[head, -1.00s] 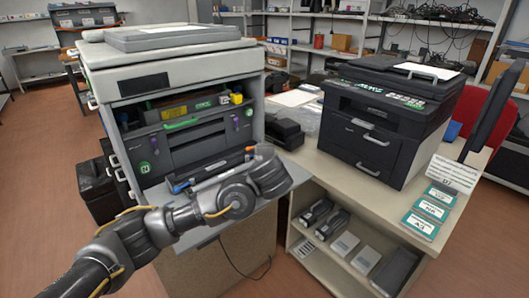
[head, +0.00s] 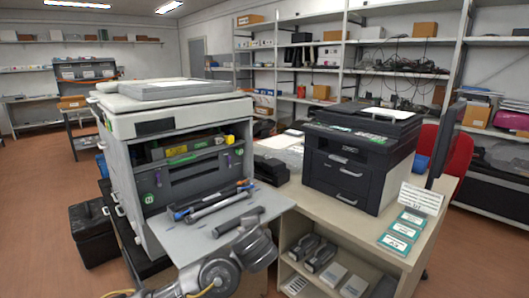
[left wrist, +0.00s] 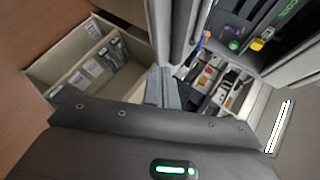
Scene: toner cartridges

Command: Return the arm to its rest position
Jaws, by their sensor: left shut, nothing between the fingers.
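My left arm (head: 225,272) comes in low at the front of the head view, below the large copier's open front tray. Its gripper is not clearly seen there. In the left wrist view the left gripper's grey fingers (left wrist: 167,88) are together with nothing between them. The large copier (head: 125,185) stands open at the front. On its pull-out tray (head: 190,245) lie several slim dark tubes, with blue and orange tips on some, and a dark grey tube (head: 238,222) nearer the arm. My right gripper is not in view.
A black printer (head: 350,170) stands on the beige desk to the right, with teal-and-white cards (head: 400,235) beside it. Boxes and cartridges sit on the shelf (head: 320,262) under the desk. A black case (head: 92,233) stands on the floor at left. Open floor lies at left.

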